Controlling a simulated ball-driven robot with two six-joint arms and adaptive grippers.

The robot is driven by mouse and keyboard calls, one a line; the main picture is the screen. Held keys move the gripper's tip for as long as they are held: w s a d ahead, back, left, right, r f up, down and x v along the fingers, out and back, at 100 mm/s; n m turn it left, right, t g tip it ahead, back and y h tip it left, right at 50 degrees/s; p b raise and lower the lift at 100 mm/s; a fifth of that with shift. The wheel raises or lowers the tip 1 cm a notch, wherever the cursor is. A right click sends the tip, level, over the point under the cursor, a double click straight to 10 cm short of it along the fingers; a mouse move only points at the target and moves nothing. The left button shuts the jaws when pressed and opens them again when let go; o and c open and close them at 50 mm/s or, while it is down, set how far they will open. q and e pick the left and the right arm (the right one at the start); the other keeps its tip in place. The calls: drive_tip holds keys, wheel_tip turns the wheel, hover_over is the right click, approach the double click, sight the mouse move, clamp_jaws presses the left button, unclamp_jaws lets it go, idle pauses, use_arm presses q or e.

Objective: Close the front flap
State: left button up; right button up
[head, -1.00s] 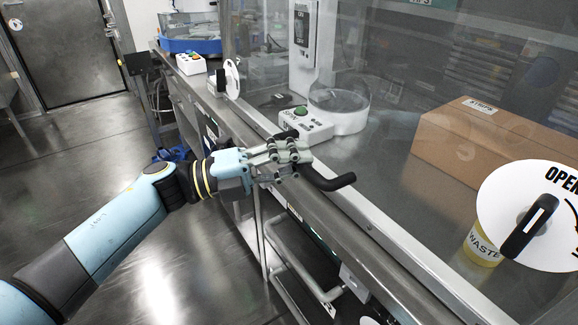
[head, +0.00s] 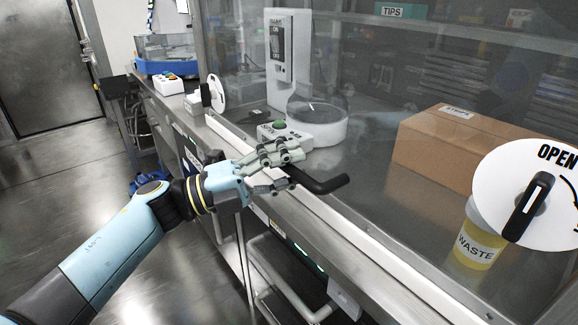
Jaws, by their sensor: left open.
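The front flap is the clear panel (head: 375,165) with a pale strip along its lower edge. A black bar handle (head: 328,184) sticks out low on its front. My left gripper (head: 283,168) is open at the left part of the handle, its fingers covering that part. I cannot tell whether the fingers touch the handle. A white round dial marked OPEN (head: 500,195) with a black knob is at the right, and a similar dial (head: 217,94) is at the far left end. My right gripper is not in view.
Behind the clear panel are a white device with a green button (head: 283,131), a cardboard box (head: 440,150) and a yellow WASTE cup (head: 476,245). A metal ledge (head: 300,222) runs along the front. The floor (head: 60,165) at the left is clear.

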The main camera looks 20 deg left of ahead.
use_arm(q)
drive_tip(key=v, duration=1.2)
drive_tip(key=s+a+f+n+t+y, duration=0.15)
drive_tip(key=s+f+n+y, duration=0.45)
drive_tip(key=f, duration=0.6)
drive_tip(key=s+a+f+n+y, duration=0.3)
drive_tip(key=s+f+n+y, duration=0.1)
drive_tip(key=f+n, duration=0.6)
drive_tip(key=s+a+f+n+t+y, duration=0.1)
drive_tip(key=s+a+f+n+y, duration=0.35)
drive_tip(key=f, duration=0.85)
drive_tip(key=s+f+n+g+y, duration=0.2)
drive_tip(key=s+f+n+g, duration=0.3)
drive_tip(key=s, duration=0.9)
drive_tip(key=s+f+n+g+y, duration=0.2)
drive_tip(key=s+f+n+g, duration=0.3)
drive_tip(key=s+f, duration=0.4)
drive_tip(key=s+g, duration=0.1)
drive_tip(key=s, duration=0.5)
drive_tip(key=shift+s+g, duration=0.1)
drive_tip(key=shift+g, duration=0.15)
